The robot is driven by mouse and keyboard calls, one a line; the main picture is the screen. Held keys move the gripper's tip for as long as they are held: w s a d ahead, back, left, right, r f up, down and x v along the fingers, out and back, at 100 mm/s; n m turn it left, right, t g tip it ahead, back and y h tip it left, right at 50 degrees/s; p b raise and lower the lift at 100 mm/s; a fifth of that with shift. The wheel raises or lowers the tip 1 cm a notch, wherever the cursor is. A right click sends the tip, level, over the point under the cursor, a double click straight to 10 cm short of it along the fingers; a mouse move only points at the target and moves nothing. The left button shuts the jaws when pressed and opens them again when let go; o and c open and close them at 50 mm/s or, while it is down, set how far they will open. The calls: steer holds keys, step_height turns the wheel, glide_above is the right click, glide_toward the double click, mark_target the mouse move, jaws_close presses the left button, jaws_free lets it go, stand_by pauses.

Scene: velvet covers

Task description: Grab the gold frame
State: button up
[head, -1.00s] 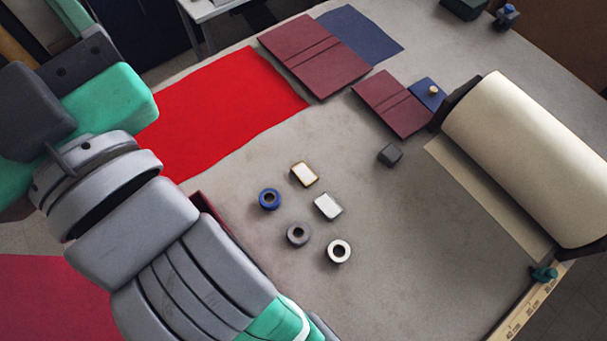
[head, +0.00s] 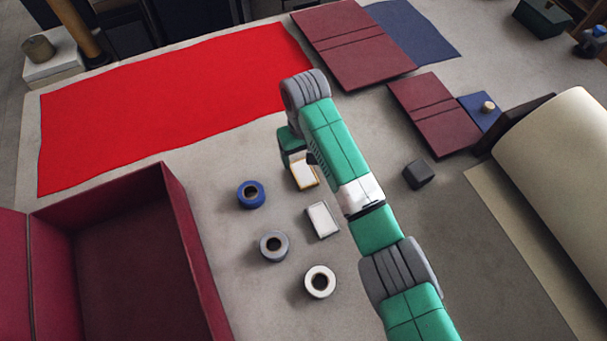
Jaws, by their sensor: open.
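The gold frame (head: 304,176) is a small white rectangle with a gold edge, lying flat on the grey table. My arm reaches over from the lower right and bends down just behind the frame. My gripper (head: 301,159) is open at the frame's far edge, partly hidden by my arm. I cannot tell whether it touches the frame. A similar silver-edged frame (head: 322,220) lies nearer, beside my forearm.
Blue (head: 251,195), grey (head: 274,246) and white (head: 320,281) rings lie near the frames. An open dark red box (head: 187,245) stands at lower left. A dark cube (head: 419,174) and a large cream roll (head: 560,190) are at right. Red cloth (head: 170,115) covers the back left.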

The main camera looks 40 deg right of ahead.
mark_target(304, 172)
step_height(304, 172, down, 8)
steer(key=shift+a+r+b, duration=0.1)
steer(key=shift+r+b, duration=0.1)
steer(key=shift+b, duration=0.55)
steer(key=shift+c, duration=0.3)
steer(key=c, duration=1)
